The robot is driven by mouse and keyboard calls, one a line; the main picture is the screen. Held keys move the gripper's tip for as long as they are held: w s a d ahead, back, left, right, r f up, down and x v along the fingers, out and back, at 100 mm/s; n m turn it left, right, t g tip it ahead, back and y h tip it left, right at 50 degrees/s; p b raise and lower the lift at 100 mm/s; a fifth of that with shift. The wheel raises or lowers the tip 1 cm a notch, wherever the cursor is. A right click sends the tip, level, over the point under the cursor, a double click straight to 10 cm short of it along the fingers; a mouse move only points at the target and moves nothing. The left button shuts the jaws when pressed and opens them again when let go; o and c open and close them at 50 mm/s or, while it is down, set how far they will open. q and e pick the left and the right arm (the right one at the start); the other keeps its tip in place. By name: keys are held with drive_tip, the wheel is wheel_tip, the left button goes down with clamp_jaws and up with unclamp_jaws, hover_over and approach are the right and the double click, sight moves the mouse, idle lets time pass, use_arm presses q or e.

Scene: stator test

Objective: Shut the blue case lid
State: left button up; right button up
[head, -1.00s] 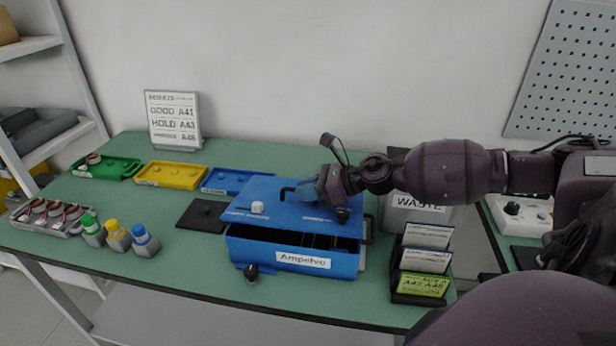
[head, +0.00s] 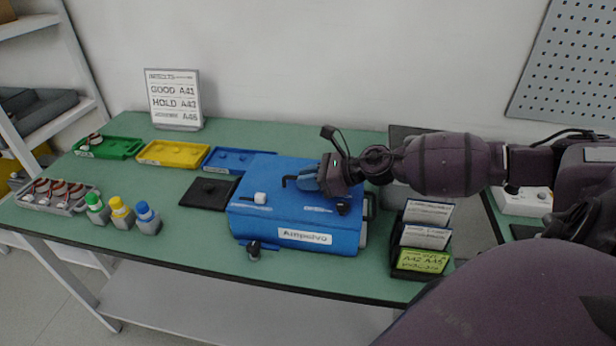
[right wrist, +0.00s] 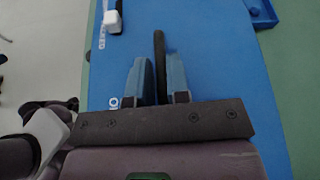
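The blue case (head: 262,228) stands on the green bench with its "Ampelvo" label facing front. Its blue lid (head: 270,182) lies down over the top, and no dark opening shows along the front. The lid also fills most of the right wrist view (right wrist: 222,60). A dark bar handle (head: 288,181) sits on the lid. My right gripper (head: 310,179) is over the lid at the handle. In the right wrist view its blue fingers (right wrist: 159,78) are closed on both sides of the handle (right wrist: 159,45). My left gripper is out of view.
Green (head: 110,149), yellow (head: 172,154) and blue (head: 238,161) trays line the back. Several capped bottles (head: 120,212) and a grey parts tray (head: 55,197) stand left. A dark card rack (head: 420,262) is close right of the case. A black latch (head: 254,250) is in front.

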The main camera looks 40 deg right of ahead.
drive_tip(key=o, duration=0.4)
drive_tip(key=shift+f, duration=0.2)
drive_tip(key=shift+c, duration=0.2)
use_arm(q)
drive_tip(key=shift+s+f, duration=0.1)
use_arm(e)
drive_tip(key=shift+r, duration=0.1)
drive_tip(key=shift+s, duration=0.1)
wheel_tip(320, 180, up, 3)
drive_tip(key=p, duration=0.1)
hover_over(350, 197)
drive_tip(key=w+a, duration=0.1)
drive_tip(key=w, duration=0.1)
drive_tip(key=shift+s+a+r, duration=0.1)
drive_tip(key=shift+s+r, duration=0.05)
drive_tip(key=shift+s, duration=0.05)
drive_tip(key=shift+v, duration=1.05)
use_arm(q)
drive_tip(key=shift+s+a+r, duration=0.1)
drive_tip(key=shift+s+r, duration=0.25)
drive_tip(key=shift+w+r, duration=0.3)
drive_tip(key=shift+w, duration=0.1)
